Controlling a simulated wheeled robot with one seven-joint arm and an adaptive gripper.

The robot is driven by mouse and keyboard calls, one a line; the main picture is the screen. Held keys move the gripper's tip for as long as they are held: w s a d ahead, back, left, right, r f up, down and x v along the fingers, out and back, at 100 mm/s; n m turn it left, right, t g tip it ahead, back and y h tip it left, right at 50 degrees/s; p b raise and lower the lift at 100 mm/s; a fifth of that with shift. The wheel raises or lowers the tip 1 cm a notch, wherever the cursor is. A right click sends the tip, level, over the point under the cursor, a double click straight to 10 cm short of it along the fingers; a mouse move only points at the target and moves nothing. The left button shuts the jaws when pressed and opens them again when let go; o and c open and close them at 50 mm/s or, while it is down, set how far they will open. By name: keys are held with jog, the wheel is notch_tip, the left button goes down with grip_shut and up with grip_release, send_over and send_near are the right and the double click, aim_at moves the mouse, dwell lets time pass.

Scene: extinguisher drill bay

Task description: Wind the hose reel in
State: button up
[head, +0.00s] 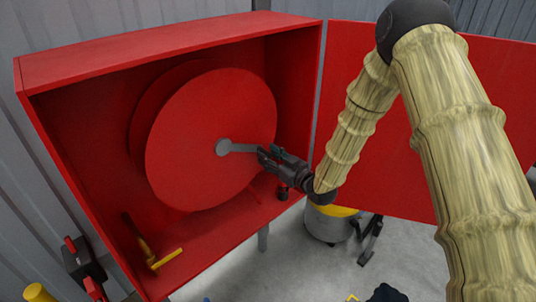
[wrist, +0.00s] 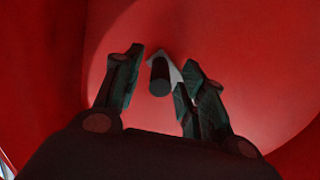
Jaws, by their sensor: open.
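The red hose reel (head: 200,165) stands inside an open red cabinet (head: 75,140), its round disc facing me. A grey crank arm (head: 240,147) runs from the hub to the right, toward my gripper. In the wrist view, the crank's dark handle (wrist: 159,77) sticks out from the grey crank arm (wrist: 176,73). My gripper (head: 266,156) is at the outer end of the crank. In the wrist view, its open fingers (wrist: 157,80) stand on either side of the handle, with visible gaps. The hose itself is not clearly visible.
The cabinet door (head: 375,110) hangs open on the right, behind my arm. A yellow-handled tool (head: 165,259) lies on the cabinet floor at left. A grey and yellow bucket-like container (head: 328,226) stands on the floor below the door.

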jog(key=shift+w+a, duration=0.2)
jog(key=shift+c, duration=0.5)
grip_shut()
